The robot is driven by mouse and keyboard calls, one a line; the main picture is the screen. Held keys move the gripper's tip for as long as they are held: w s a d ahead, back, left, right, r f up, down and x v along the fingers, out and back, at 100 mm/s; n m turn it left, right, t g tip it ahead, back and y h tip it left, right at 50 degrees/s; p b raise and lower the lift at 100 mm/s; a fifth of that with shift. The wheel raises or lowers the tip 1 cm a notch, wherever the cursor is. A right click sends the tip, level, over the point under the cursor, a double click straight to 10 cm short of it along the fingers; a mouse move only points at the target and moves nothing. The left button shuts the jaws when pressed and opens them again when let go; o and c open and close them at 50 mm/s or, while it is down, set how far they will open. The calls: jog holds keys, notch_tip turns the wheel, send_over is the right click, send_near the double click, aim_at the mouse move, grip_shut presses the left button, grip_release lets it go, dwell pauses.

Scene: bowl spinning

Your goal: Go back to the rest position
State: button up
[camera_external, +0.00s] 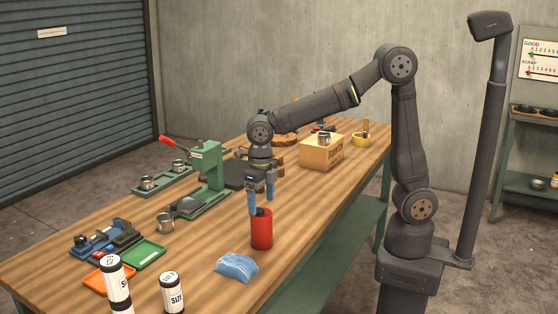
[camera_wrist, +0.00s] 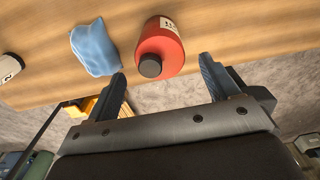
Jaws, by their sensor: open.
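My gripper (camera_external: 261,200) is open, with blue fingers pointing down over the wooden bench. In the external view it hangs just above a red can with a dark cap (camera_external: 262,231), and the fingertips overlap the can's top there. In the wrist view my gripper (camera_wrist: 163,86) shows its two fingers spread wide and nothing between them. The red can (camera_wrist: 160,45) lies beyond the fingertips in that view, its dark cap facing the camera. I cannot tell whether a fingertip touches it.
A crumpled blue cloth (camera_external: 237,265) lies beside the can. A cardboard box (camera_external: 321,153) stands behind. A camera post (camera_external: 487,140) rises right of my arm.

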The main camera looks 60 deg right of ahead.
aim_at(262, 210)
notch_tip(262, 210, down, 9)
jog(key=shift+r, duration=0.2)
notch_tip(262, 210, up, 3)
jog(key=shift+r, duration=0.8)
jog(key=shift+o, duration=0.4)
